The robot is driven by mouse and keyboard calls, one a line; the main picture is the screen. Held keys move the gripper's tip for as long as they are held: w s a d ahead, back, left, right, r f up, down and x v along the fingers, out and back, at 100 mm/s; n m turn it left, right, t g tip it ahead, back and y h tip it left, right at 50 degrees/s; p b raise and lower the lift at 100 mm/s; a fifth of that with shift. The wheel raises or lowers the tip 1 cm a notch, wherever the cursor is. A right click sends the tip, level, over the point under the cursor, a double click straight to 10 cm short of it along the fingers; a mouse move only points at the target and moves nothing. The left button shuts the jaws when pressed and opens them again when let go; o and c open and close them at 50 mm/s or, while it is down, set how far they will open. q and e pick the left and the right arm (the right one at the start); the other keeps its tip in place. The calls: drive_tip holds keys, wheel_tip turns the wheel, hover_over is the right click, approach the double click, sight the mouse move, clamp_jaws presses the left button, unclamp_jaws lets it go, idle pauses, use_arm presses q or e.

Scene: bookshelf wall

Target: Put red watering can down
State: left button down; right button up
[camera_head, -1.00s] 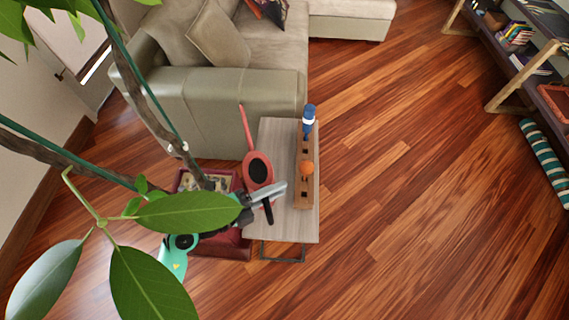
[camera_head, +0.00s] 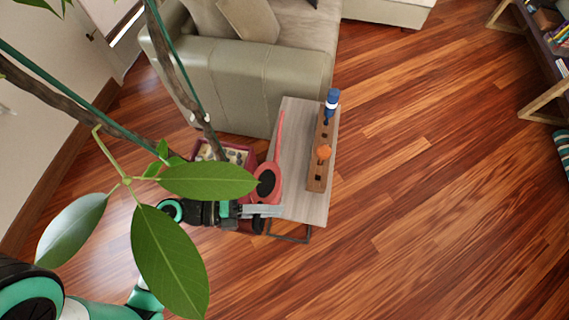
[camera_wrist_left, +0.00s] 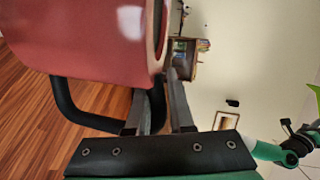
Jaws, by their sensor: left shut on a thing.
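The red watering can (camera_head: 268,178) is at the left edge of a small grey wooden side table (camera_head: 298,200) in the head view, with its dark round opening facing up and its long spout pointing away. My left gripper (camera_head: 270,211) is at the can's near side, shut on its black handle. In the left wrist view the red can body (camera_wrist_left: 85,40) fills the upper left, with the black handle (camera_wrist_left: 85,112) running to between the fingers (camera_wrist_left: 160,110). I cannot tell whether the can's base touches the tabletop. My right gripper is not in view.
A wooden rack (camera_head: 318,172) with a blue-and-white bottle (camera_head: 332,100) and an orange ball (camera_head: 323,152) stands on the table's right side. A dark red box (camera_head: 240,150) is left of the can. A sofa (camera_head: 235,90) stands behind. Plant leaves (camera_head: 210,181) cover part of my arm.

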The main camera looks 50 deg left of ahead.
use_arm(q)
drive_tip(key=w+a+f+b, duration=0.3)
drive_tip(key=w+f+b, duration=0.2)
drive_tip(key=w+f, duration=0.1)
drive_tip(key=w+a+f+b, duration=0.3)
drive_tip(key=w+f+b, duration=0.3)
drive_tip(key=shift+a+f, duration=0.25)
drive_tip(key=shift+f, duration=0.1)
drive_tip(key=shift+w, duration=0.1)
drive_tip(key=c, duration=1.2)
unclamp_jaws()
drive_tip(key=shift+f, duration=0.25)
drive_tip(key=shift+c, duration=0.2)
drive_tip(key=o, duration=0.4)
drive_tip(key=shift+o, duration=0.2)
drive_tip(key=shift+r, duration=0.1)
